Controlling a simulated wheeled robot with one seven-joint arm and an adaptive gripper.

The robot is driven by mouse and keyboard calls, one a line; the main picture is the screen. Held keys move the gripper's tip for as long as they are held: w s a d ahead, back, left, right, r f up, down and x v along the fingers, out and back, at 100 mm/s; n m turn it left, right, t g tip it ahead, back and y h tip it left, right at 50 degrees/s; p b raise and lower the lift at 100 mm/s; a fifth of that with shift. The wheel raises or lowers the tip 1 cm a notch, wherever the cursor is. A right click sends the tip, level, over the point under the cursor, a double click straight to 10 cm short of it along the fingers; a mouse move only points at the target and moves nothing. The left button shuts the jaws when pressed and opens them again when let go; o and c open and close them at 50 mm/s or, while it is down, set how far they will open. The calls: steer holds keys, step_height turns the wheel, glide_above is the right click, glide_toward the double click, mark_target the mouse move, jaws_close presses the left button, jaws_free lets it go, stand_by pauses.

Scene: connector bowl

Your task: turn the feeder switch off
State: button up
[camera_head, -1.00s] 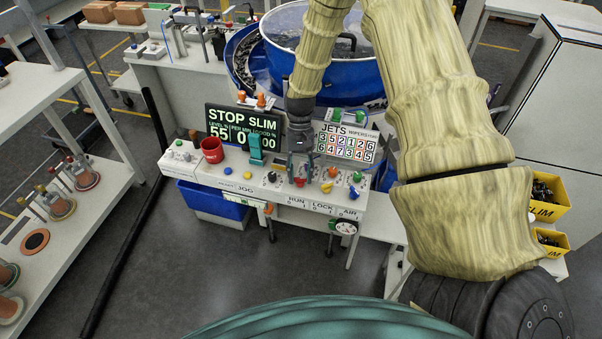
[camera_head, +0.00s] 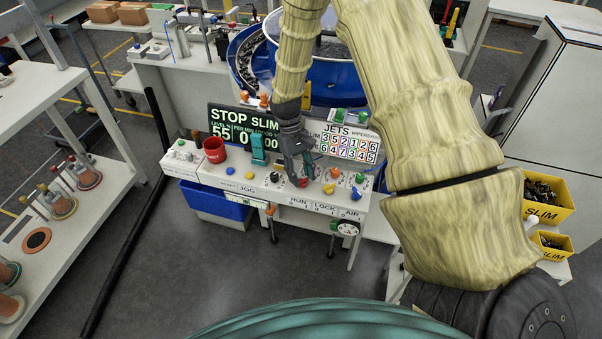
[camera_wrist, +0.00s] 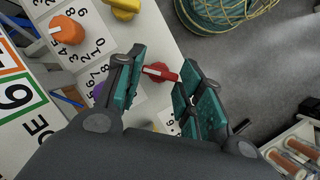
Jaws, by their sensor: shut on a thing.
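A red switch knob (camera_head: 303,182) sits above the RUN label on the front of the white control panel (camera_head: 232,183). My gripper (camera_head: 303,172) reaches down to it from above. In the wrist view the red knob (camera_wrist: 160,72) lies between the teal pads of my gripper (camera_wrist: 160,82). The dark display (camera_head: 243,127) reads STOP SLIM, with 55 under level.
An orange knob (camera_wrist: 68,28) and a yellow knob (camera_wrist: 122,8) stand close by. The number board (camera_head: 349,143) is behind right. The blue bowl feeder (camera_head: 335,88) is at the back.

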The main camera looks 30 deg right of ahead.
steer(key=shift+r, duration=0.1)
steer(key=o, duration=1)
steer(key=v, duration=1.2)
steer(key=shift+s, duration=0.15)
